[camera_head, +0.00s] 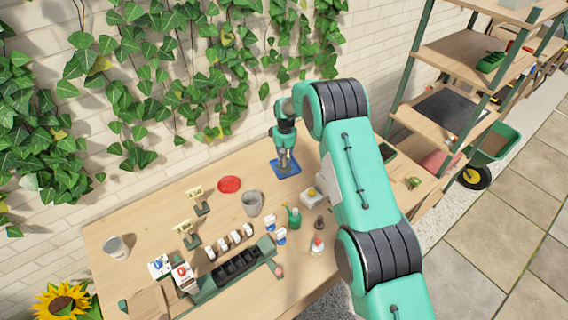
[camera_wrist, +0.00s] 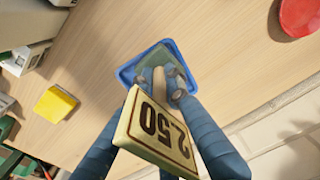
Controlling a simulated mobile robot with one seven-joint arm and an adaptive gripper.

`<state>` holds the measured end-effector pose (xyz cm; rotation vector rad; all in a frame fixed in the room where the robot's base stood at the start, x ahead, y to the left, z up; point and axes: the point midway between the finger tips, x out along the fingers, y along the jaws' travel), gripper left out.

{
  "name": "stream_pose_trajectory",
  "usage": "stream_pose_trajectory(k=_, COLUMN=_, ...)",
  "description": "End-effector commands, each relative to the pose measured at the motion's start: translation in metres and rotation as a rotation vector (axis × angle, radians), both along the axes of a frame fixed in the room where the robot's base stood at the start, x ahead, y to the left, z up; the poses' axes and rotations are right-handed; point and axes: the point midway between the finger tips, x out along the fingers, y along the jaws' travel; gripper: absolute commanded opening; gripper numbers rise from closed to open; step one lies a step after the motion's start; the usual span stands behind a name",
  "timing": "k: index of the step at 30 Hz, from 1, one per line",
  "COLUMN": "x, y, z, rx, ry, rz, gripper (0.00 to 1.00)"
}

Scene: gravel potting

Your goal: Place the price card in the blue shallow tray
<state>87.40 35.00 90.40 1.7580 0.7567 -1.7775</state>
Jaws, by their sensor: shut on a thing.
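The price card (camera_wrist: 160,132) is cream with a dark border and reads 2.50. It has a pale stem and a grey-green base (camera_wrist: 158,57). My gripper (camera_wrist: 158,92) is shut on its stem, with the base pointing away from the wrist. The blue shallow tray (camera_wrist: 127,73) lies behind the base in the wrist view. It also shows on the bench in the head view (camera_head: 292,171), directly below my gripper (camera_head: 284,155). The base overlaps the tray's inside; whether it touches the tray floor I cannot tell.
A red saucer (camera_head: 229,185) lies left of the tray, and a grey pot (camera_head: 252,204) stands nearer the front. A white box with yellow on it (camera_head: 312,199) is right. Two other card stands (camera_head: 195,192) (camera_head: 183,228) stand left.

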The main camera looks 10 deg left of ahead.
Motion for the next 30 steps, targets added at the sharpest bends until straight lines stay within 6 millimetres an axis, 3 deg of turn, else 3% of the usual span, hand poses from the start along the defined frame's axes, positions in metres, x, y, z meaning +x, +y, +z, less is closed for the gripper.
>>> stream_pose_trajectory(k=6, x=0.000, y=0.000, z=-0.015, rx=0.001, ry=-0.001, rz=0.000, gripper=0.00)
stream_pose_trajectory(k=30, x=0.000, y=0.000, z=-0.027, rx=0.001, ry=-0.002, rz=0.000, gripper=0.00)
